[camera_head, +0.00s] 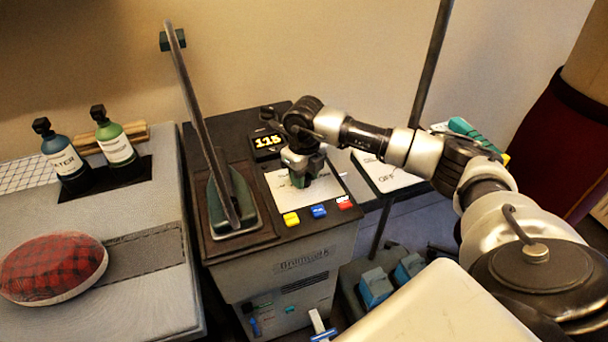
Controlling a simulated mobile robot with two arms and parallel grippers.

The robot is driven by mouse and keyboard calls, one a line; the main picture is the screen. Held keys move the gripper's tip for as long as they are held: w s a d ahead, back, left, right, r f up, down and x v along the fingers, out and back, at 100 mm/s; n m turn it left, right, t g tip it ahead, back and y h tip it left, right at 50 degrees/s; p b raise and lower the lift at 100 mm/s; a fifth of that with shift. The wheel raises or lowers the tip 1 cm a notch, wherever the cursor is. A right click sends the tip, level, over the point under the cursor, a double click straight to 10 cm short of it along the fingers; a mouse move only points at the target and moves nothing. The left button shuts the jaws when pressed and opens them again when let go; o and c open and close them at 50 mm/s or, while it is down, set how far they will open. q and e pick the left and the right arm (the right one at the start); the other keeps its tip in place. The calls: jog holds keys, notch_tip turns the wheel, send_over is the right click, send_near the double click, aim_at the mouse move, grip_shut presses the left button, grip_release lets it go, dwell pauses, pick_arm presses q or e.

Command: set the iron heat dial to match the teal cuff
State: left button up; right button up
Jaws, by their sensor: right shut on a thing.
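A lit display (267,141) behind the plate reads what looks like 115. My right gripper (303,172) points down over the plate, shut on what appears to be the heat dial, which its fingers mostly hide. The dial's pointer cannot be read. A teal and grey iron (247,205) rests on the station's left side. A teal piece (468,132) lies at the right behind my arm; I cannot tell if it is the cuff. My left gripper is out of view.
Yellow (291,219), blue (318,211) and red (344,202) buttons line the plate's front edge. Two bottles (64,157) (115,147) and a red plaid cushion (52,267) are on the left table. A thin pole (431,60) rises behind my right arm.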

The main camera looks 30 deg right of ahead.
jog(key=shift+w+r, duration=0.1)
jog(key=o, duration=0.9)
notch_tip(320, 180, up, 11)
jog(key=shift+d+f+b, duration=0.1)
jog(key=shift+f+b, duration=0.05)
jog(key=shift+b, duration=0.4)
